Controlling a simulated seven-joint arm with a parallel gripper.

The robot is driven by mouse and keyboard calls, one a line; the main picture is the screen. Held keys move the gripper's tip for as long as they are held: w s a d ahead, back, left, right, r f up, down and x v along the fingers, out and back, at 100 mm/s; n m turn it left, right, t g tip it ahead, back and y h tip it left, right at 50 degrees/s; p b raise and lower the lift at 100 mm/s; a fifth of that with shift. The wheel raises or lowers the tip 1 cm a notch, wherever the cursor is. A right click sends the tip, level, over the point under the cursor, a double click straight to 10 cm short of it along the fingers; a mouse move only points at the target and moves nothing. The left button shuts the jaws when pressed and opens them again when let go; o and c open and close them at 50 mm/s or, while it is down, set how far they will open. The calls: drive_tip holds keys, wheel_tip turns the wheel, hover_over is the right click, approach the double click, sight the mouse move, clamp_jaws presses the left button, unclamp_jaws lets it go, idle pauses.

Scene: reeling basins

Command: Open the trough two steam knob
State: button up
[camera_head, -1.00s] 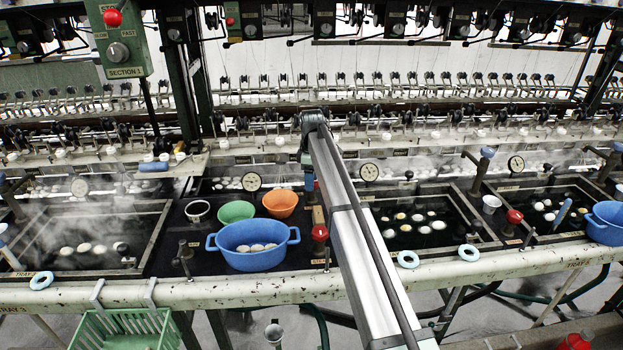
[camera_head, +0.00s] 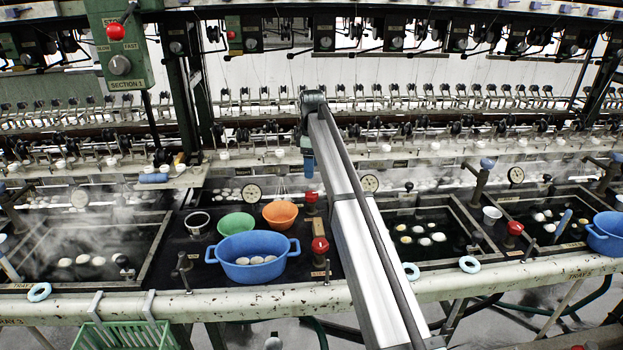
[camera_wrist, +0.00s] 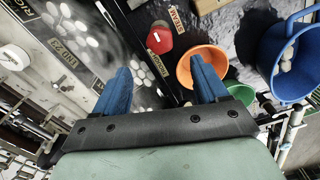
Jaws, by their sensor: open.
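My gripper (camera_head: 309,172) hangs over the rear of the dark bench, right of the orange bowl. Its two blue fingers are apart and empty in the wrist view (camera_wrist: 163,85). A red knob (camera_head: 311,198) stands just below the fingertips in the head view. A red knob also shows beyond the fingers in the wrist view (camera_wrist: 159,38), beside a STEAM label (camera_wrist: 178,19) and a second, hard-to-read label. A second red knob (camera_head: 319,244) stands nearer the front of the bench. Nothing touches the fingers.
An orange bowl (camera_head: 280,215), a green bowl (camera_head: 236,224) and a blue basin (camera_head: 262,270) with cocoons stand left of the knobs. Steaming troughs with floating cocoons flank the bench. A round gauge (camera_head: 251,193) is behind. Another red knob (camera_head: 514,228) stands farther right.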

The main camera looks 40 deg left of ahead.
drive_tip(key=shift+r, duration=2.05)
idle(0.5)
